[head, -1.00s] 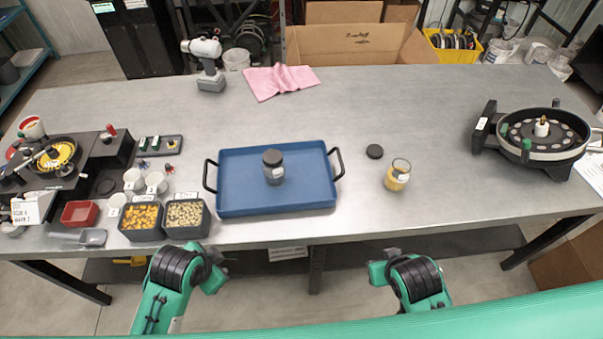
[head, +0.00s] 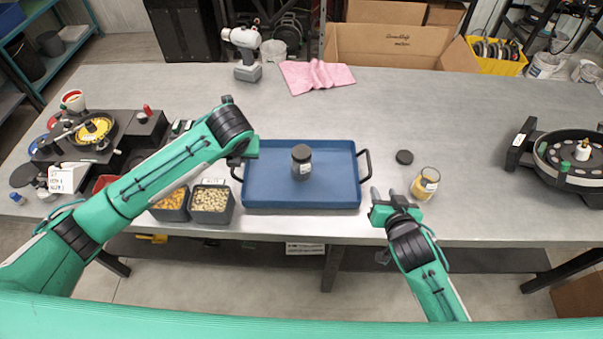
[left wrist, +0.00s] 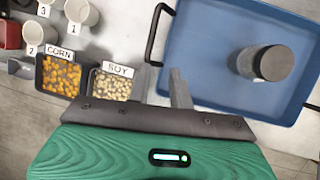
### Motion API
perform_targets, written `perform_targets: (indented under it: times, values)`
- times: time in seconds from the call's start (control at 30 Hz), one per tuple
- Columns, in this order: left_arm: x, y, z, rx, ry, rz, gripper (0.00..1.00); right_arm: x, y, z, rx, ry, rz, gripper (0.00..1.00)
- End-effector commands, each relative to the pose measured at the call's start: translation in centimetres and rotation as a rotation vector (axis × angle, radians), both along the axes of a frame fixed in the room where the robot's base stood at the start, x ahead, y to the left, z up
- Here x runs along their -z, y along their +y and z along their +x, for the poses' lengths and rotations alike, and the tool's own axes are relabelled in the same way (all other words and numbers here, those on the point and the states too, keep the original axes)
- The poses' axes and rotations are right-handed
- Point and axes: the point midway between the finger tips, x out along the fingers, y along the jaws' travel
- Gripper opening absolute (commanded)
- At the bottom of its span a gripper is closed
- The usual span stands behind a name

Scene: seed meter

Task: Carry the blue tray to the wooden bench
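The blue tray (head: 270,190) lies flat on the grey metal table (head: 420,110), with a black handle at each end. A dark-lidded jar (head: 301,162) stands on it. The tray and jar also show in the left wrist view. My left gripper (head: 238,160) is at the tray's left handle in the head view. In the left wrist view its two fingers (left wrist: 160,88) are apart and empty, below the handle (left wrist: 157,35). My right gripper (head: 383,196) is open and empty, right of the tray and short of its right handle (head: 366,165). I see no wooden bench.
An open yellow jar (head: 425,184) and a black lid (head: 404,157) are close to my right gripper. Corn and soy bins (head: 211,203) stand left of the tray. A round seed-meter device (head: 575,158) stands far right.

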Motion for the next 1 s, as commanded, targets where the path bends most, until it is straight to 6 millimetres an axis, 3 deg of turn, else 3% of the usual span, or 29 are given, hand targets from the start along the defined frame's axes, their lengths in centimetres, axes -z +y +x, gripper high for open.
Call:
perform_targets:
  times: [0.17, 0.57, 0.77, 1.0]
  values:
    - [-0.9, 1.2, 1.3, 0.083, 0.013, 0.075, 0.22, -0.3, 0.3, 0.8, -0.01, -0.033, 0.017, 0.36]
    - [-0.7, 1.3, 1.5, 0.089, 0.016, 0.08, 0.22, -0.2, 0.4, 1.1, -0.01, -0.035, 0.018, 0.36]
    - [1.4, 1.7, 2.2, 0.088, 0.02, 0.081, 0.22, 0.6, 0.7, 3.2, -0.011, -0.035, 0.017, 0.36]
    - [5.5, 2.6, 3.9, 0.087, 0.019, 0.08, 0.22, 2.2, 1.1, 7.4, -0.011, -0.035, 0.017, 0.36]
